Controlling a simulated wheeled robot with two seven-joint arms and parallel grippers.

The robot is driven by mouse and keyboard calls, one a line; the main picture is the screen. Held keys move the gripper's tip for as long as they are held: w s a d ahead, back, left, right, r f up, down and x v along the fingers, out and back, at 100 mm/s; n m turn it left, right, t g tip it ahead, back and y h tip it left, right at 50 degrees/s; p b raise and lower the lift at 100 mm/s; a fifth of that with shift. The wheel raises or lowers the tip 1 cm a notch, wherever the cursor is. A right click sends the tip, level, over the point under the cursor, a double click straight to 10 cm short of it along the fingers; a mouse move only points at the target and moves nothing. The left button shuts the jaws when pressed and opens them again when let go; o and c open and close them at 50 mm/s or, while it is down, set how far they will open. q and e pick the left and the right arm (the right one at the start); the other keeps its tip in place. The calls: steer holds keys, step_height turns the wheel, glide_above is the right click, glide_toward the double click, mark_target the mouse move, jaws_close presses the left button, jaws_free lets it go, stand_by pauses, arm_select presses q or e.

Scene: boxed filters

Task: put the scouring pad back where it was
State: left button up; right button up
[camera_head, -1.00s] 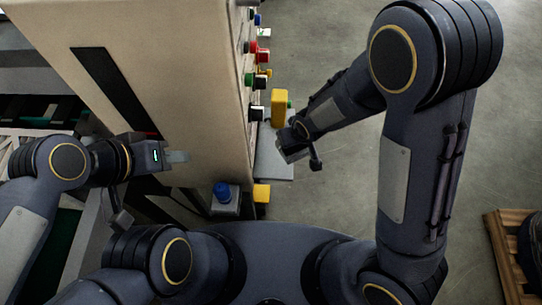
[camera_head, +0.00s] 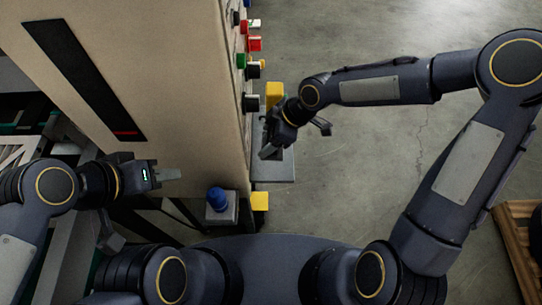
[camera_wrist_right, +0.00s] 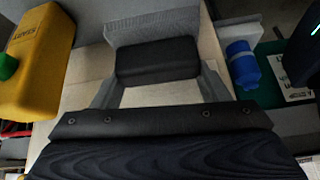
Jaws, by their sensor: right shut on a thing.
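The scouring pad (camera_wrist_right: 157,62) is a dark, near-black block in the right wrist view. My right gripper (camera_wrist_right: 157,80) is shut on it, with one grey finger at each side. In the head view my right gripper (camera_head: 268,150) is at the grey shelf (camera_head: 283,172) on the side of the beige cabinet. I cannot make out the pad there, nor tell whether it touches the shelf. My left gripper (camera_head: 172,175) is left of the cabinet's lower part, away from the pad; its fingers show edge-on, so its opening is unclear.
The beige cabinet (camera_head: 175,70) carries several coloured knobs along its right side. A yellow box (camera_head: 274,93) with a green button (camera_wrist_right: 7,66) stands beside my right gripper. A blue button (camera_head: 217,198) is below left of the shelf. A wooden pallet (camera_head: 512,235) lies at right; floor between is clear.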

step_height(320, 180, down, 8)
steer(key=shift+r, duration=0.25)
steer(key=shift+f+b, duration=0.2)
steer(key=shift+b, duration=0.1)
steer(key=o, duration=1.3)
steer(key=shift+r, duration=0.1)
steer(key=shift+d+r, duration=0.15)
steer(key=shift+r, duration=0.25)
steer(key=p+v, duration=0.1)
steer(key=v, duration=1)
steer(key=shift+d+r, duration=0.15)
steer(key=shift+r, duration=0.1)
